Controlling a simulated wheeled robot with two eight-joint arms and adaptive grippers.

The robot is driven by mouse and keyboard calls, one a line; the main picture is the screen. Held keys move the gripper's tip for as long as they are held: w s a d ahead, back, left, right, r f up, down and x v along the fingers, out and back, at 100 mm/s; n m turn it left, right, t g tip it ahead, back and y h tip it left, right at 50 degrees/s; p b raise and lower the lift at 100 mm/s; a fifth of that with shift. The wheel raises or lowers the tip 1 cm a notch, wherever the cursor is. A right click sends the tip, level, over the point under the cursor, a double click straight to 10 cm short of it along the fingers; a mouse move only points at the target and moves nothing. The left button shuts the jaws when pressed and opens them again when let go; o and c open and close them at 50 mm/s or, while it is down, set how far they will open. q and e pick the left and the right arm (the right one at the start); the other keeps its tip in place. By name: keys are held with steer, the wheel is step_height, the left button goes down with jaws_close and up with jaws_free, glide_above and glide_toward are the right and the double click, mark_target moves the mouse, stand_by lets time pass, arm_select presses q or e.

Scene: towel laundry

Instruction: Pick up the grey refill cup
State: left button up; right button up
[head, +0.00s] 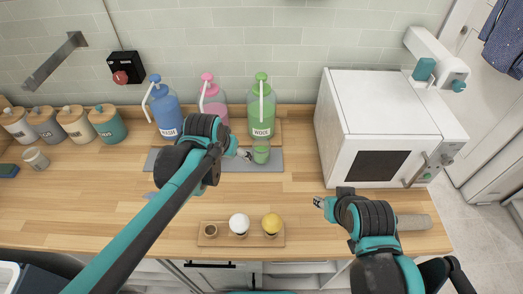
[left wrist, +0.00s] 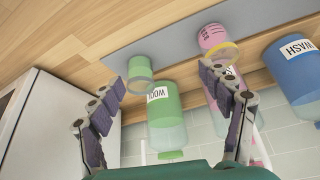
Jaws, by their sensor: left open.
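A small grey cup (head: 35,157) stands on the wooden counter at the far left in the head view, in front of the row of canisters. My left gripper (head: 245,155) is far to its right, over the grey mat beside a green cup (head: 261,154). In the left wrist view my left gripper (left wrist: 172,88) is open and empty, with the green cup (left wrist: 140,70) and a pink cup (left wrist: 215,42) beyond its fingers. The grey cup does not show there. My right gripper (head: 318,202) is over the counter in front of the microwave; its finger gap is too small to tell.
Blue (head: 165,108), pink (head: 213,98) and green (head: 262,110) pump bottles stand behind the grey mat (head: 290,160). A white microwave (head: 335,130) is at right. A wooden tray (head: 255,238) with small items lies at the front. The counter's left front is mostly clear.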

arm_select(q)
steer(key=m+g+p, duration=0.1)
steer(key=m+p, duration=0.1)
glide_toward(261, 152)
steer(key=w+f, duration=0.3)
steer(key=f, duration=0.2)
steer(key=b+x, duration=0.1)
steer(key=x, duration=0.1)
steer(key=b+x, duration=0.1)
steer(key=x, duration=0.2)
steer(key=b+x, duration=0.1)
steer(key=x, duration=0.2)
steer(key=shift+w+d, duration=0.2)
steer(key=shift+w, duration=0.25)
steer(key=shift+r+h, duration=0.1)
steer(key=shift+h, duration=0.2)
steer(key=shift+c, duration=0.9)
steer(key=c, duration=1)
